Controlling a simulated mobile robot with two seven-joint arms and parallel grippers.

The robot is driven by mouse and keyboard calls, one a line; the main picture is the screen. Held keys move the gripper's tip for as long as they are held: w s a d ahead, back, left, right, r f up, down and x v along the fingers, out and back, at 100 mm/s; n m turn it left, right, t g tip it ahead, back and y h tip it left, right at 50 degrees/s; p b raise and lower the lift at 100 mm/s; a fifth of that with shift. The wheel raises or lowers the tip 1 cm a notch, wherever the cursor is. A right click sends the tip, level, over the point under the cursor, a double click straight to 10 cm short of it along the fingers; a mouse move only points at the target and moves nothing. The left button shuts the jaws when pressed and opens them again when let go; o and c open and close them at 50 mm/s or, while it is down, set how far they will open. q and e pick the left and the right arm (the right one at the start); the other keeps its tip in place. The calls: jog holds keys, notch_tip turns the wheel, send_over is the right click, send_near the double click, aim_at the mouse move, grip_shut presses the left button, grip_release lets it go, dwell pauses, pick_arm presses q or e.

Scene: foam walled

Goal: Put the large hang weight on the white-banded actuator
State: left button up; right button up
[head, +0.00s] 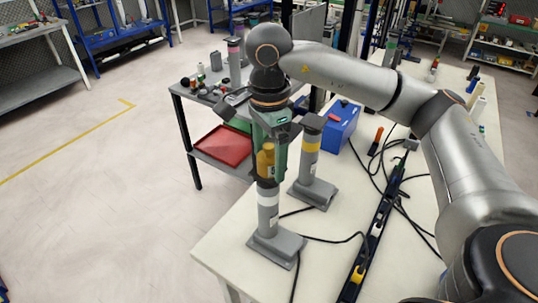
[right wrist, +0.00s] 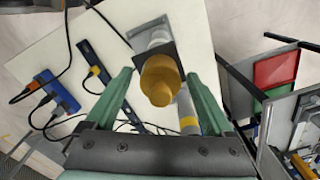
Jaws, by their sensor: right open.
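The large hang weight (head: 265,161), a brass-coloured stepped cylinder, appears to stand upright on the dark top of the white-banded actuator (head: 268,198). In the right wrist view the weight (right wrist: 160,80) overlaps the dark square top plate, and the actuator's grey foot (right wrist: 148,28) shows beyond it. My right gripper (head: 269,176) points down over the weight. Its green fingers are open, one on each side, and in the right wrist view (right wrist: 158,76) gaps show between them and the weight. The actuator's top is partly hidden by the fingers. My left gripper is not in view.
A yellow-banded actuator (head: 311,158) stands close behind and to the right. A blue box (head: 341,125), a dark rail (head: 375,225) and loose black cables lie on the white table. A side cart with a red tray (head: 223,146) stands to the left.

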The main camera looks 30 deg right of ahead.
aim_at(268, 146)
jog(key=shift+r, duration=0.1)
jog(key=shift+r+p, duration=0.2)
jog(key=shift+p, duration=0.1)
notch_tip(268, 146, up, 12)
jog(key=shift+f+p, duration=0.1)
jog(key=shift+p, duration=0.85)
jog(key=shift+a+f, duration=0.1)
